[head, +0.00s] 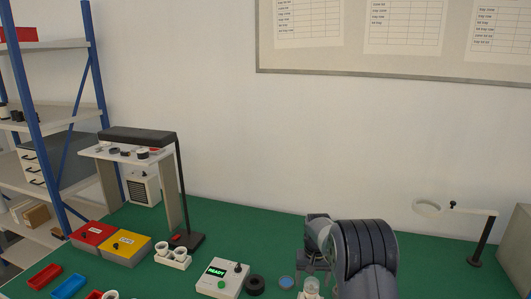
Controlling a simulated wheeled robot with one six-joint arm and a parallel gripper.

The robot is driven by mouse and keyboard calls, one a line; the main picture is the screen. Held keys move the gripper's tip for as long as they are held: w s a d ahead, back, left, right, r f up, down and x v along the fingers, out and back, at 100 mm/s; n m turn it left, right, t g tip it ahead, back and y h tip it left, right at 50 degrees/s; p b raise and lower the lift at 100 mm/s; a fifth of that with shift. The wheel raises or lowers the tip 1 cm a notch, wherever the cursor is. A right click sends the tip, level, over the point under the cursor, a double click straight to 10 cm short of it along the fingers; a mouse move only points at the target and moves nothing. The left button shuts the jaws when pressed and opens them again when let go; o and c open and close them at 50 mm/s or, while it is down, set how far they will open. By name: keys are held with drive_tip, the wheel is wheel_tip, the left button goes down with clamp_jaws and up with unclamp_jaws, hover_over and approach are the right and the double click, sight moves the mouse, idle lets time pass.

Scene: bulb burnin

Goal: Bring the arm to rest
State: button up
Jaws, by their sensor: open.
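My arm, with thick dark grey links, stands at the lower middle-right of the head view. My gripper (314,262) is at its left side, above the green bench, partly hidden by my own wrist. It is open, and I see nothing held in it. A small whitish round-topped object (311,287) stands just below it at the bottom edge. I cannot tell whether they touch.
Left of my gripper are a blue disc (286,282), a black ring (256,284) and a tester reading READY (218,277). Farther left are a white cup holder (173,259), yellow box (125,246) and red box (93,235). A magnifier lamp (482,240) stands right.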

drive_tip(key=shift+f, duration=0.6)
drive_tip(key=shift+r, duration=0.15)
